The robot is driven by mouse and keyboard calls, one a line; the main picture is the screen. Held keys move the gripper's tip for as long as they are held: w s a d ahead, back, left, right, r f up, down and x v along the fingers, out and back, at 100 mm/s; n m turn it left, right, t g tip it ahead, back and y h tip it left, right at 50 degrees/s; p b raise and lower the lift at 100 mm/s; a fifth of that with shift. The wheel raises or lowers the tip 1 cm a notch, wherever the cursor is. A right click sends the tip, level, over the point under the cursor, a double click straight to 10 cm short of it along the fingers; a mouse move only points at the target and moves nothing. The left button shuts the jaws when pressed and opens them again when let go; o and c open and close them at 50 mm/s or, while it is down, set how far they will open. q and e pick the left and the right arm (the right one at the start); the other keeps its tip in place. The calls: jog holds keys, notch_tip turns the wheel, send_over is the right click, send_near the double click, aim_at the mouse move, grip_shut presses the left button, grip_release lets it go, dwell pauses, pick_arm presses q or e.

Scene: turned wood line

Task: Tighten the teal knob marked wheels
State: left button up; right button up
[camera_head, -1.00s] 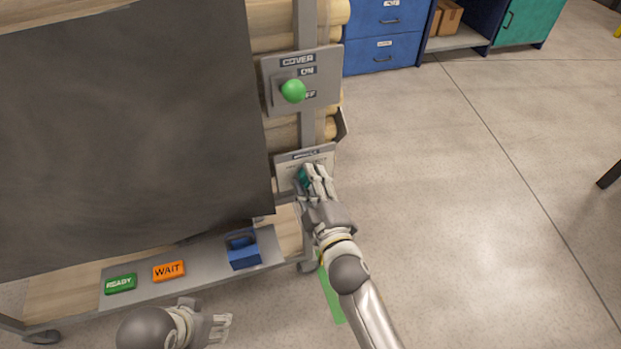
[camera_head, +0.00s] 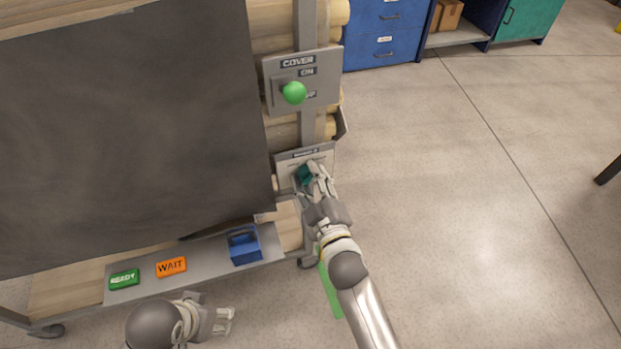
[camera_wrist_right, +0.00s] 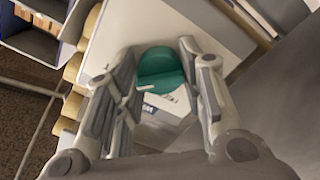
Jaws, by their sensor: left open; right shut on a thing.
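The teal knob (camera_head: 303,175) sits on a grey-white panel (camera_head: 291,158) at the lower right of the cart. The panel's label is too small to read. My right gripper (camera_head: 317,177) is at the knob with its fingers closed on it. In the right wrist view the round teal knob (camera_wrist_right: 160,68) shows between the fingertips (camera_wrist_right: 155,62), partly hidden by them. My left gripper (camera_head: 226,320) is open and empty, low in the head view, in front of the cart's shelf and away from the knob.
Above is a COVER panel (camera_head: 326,84) with a green ball lever (camera_head: 294,93). A dark sheet (camera_head: 125,130) hangs at left. The shelf (camera_head: 205,268) holds a green READY block (camera_head: 124,279), an orange WAIT block (camera_head: 171,267) and a blue object (camera_head: 244,246).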

jog(key=o, duration=1)
jog(key=shift+o, duration=0.2)
jog(key=shift+s, duration=0.15)
jog(key=v, duration=1.1)
jog(key=shift+s+d, duration=0.2)
jog(key=shift+s, duration=0.15)
